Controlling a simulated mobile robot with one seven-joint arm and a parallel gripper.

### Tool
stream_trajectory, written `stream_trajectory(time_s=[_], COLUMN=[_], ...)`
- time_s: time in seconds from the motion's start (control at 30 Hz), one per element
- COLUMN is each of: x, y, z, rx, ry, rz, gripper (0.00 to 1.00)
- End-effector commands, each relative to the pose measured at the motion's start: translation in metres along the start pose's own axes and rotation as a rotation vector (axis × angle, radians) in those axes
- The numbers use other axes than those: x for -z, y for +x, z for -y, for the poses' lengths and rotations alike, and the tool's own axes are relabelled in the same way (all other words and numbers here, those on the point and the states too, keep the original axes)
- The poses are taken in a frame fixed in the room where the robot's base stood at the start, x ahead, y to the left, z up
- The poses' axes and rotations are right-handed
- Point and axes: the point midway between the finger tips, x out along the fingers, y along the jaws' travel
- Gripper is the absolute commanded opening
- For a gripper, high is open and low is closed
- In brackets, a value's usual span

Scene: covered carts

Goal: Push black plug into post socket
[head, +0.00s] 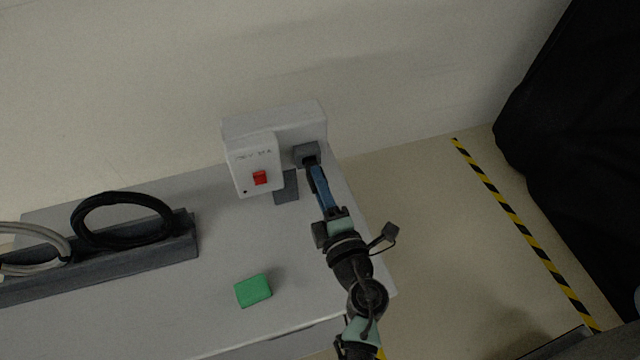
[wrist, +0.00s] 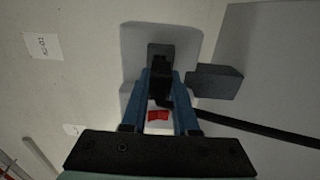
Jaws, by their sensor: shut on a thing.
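The post is a white box (head: 252,162) with a red rocker switch (head: 260,178) on a dark grey support (head: 287,187). Its dark grey socket (head: 304,150) is on the right side of the box front. My gripper (head: 313,166) has blue fingers at the socket. In the wrist view, the fingers (wrist: 160,84) are shut on the black plug (wrist: 160,76), which is lined up against the socket block (wrist: 160,50). Whether the plug sits inside the socket or only at its mouth, I cannot tell. A black cable (wrist: 255,126) runs off to the right.
A green block (head: 253,291) lies on the grey cart top (head: 225,235). A dark rack (head: 150,247) with coiled black (head: 122,196) and grey cables stands left. A black-covered cart (head: 580,130) is at right, beyond yellow-black floor tape (head: 510,211). A wall is behind.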

Motion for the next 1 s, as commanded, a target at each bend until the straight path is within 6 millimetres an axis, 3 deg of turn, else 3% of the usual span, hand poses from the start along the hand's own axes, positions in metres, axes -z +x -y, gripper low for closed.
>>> stream_trajectory(time_s=[1.0], x=[0.000], y=[0.026], z=[-0.001], rx=[-0.002], ry=[0.000], rz=[0.000], gripper=[0.00])
